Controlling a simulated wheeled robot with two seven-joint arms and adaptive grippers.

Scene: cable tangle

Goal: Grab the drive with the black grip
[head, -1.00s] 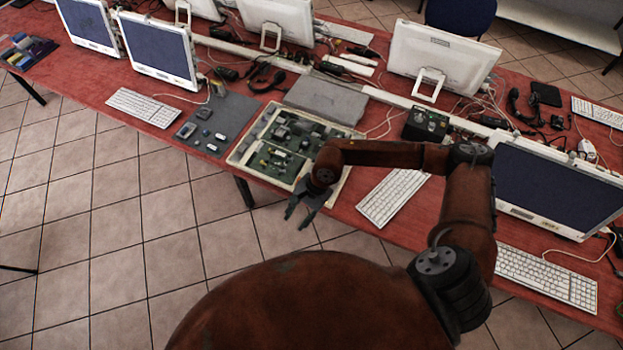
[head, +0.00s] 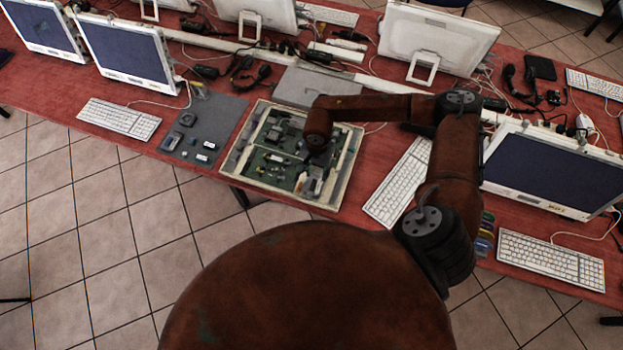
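An open shallow case with a pale rim (head: 232,160) and a green circuit board inside (head: 262,172) lies at the front edge of the red table. Several small light and dark pieces sit in it; they are too small to tell which is the drive with the black grip. My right gripper (head: 309,186) points down over the right front part of the case. Its fingers blend with the parts below, so I cannot tell whether they are open or touch anything. My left gripper is not in view.
A grey mat (head: 222,112) with several small devices lies left of the case. A white keyboard (head: 398,185) is close on its right, and a flat grey panel (head: 290,88) lies behind it. A monitor (head: 552,170) stands further right.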

